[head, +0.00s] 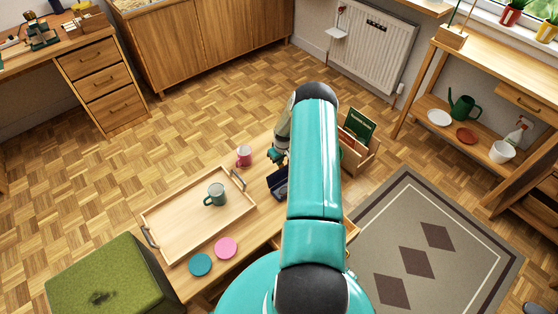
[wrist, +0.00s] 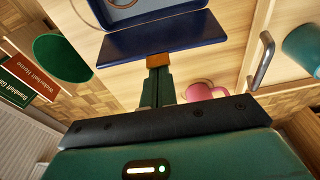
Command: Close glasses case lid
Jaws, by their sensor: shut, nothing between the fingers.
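The dark blue glasses case (head: 282,190) is on the low wooden table, partly hidden behind my arm in the head view. Its lid (head: 276,177) stands open. In the wrist view the lid (wrist: 165,38) is a flat navy panel, and the case's pale blue inside (wrist: 125,12) shows at the top edge, with a thin curved frame in it. My gripper (head: 277,157) is on the far side of the lid in the head view. In the wrist view its shut, empty fingertips (wrist: 158,61) are at the lid's edge; I cannot tell whether they touch.
A wooden tray (head: 170,243) holds a grey-green mug (head: 215,194). A pink mug (head: 244,155) stands near my gripper. A wooden box (head: 357,158) with books is on the right. Teal (head: 200,264) and pink (head: 226,248) coasters lie at the front.

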